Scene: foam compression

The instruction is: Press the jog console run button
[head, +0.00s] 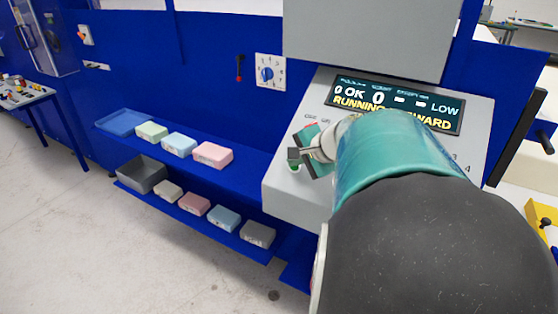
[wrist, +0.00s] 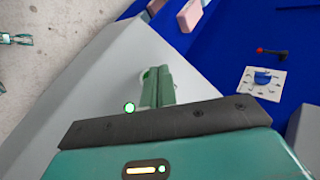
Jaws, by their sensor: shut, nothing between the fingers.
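The grey jog console (head: 292,196) stands at the right of the head view with a sloped face. Its dark display (head: 395,103) is lit and reads "0 OK 0 -- LOW", with "RUNNING" and "WARD" below, partly hidden by my arm. My gripper (head: 297,156) is over the left part of the console face, its fingers shut and empty. In the wrist view the fingers (wrist: 160,82) point at the console face, close to it. A round green lit button (wrist: 129,107) shows left of the fingers. I cannot tell whether the fingertips touch the console. Much of the face is hidden by my arm.
A blue shelf (head: 245,181) left of the console holds several foam blocks and trays on two levels. A rotary dial panel (head: 270,71) and a red-tipped lever (head: 239,66) are on the blue wall behind.

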